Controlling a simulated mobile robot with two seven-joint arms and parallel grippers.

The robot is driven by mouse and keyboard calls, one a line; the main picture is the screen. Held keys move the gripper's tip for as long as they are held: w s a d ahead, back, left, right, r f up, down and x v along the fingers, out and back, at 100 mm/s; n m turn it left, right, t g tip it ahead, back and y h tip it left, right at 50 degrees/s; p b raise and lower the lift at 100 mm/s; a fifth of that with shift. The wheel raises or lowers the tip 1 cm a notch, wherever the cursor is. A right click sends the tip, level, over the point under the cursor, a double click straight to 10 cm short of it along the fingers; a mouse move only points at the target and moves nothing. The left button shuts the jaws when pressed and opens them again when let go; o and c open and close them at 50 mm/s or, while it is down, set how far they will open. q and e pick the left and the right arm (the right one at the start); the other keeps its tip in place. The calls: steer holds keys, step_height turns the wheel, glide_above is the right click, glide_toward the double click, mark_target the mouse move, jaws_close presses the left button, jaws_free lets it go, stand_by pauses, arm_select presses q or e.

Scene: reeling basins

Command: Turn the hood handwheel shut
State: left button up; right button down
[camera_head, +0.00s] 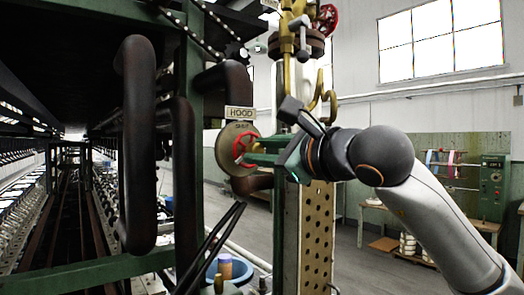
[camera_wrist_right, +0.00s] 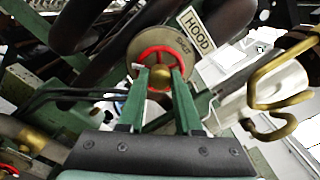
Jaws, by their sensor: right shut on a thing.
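The hood handwheel (camera_head: 241,144) is a small red wheel on a round grey plate (camera_head: 232,166), under a sign (camera_head: 239,113) that reads HOOD. My right gripper (camera_head: 247,151) reaches it from the right, its green fingers at the wheel. In the right wrist view, the red handwheel (camera_wrist_right: 161,53) has a brass hub (camera_wrist_right: 160,76) between the two fingertips. The right gripper (camera_wrist_right: 160,75) is shut on the wheel. Part of the wheel's lower rim is hidden by the fingers. My left gripper is not in view.
Thick dark pipes (camera_head: 137,140) stand left of the wheel. A brass valve assembly with another red handwheel (camera_head: 328,19) is above my right wrist. A perforated tan panel (camera_head: 317,235) stands below it. A blue basin (camera_head: 228,272) is low at the front.

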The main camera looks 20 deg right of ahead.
steer(key=m+b, duration=1.1)
steer(key=m, duration=1.3)
steer(key=shift+f, duration=0.1)
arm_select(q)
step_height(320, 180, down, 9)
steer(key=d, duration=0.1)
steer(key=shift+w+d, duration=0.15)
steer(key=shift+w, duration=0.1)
arm_select(e)
steer(key=shift+m, duration=0.6)
steer(key=c, duration=0.7)
jaws_free()
arm_select(q)
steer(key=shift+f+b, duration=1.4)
steer(key=shift+b, duration=0.2)
arm_select(e)
steer(key=shift+v, duration=3.5)
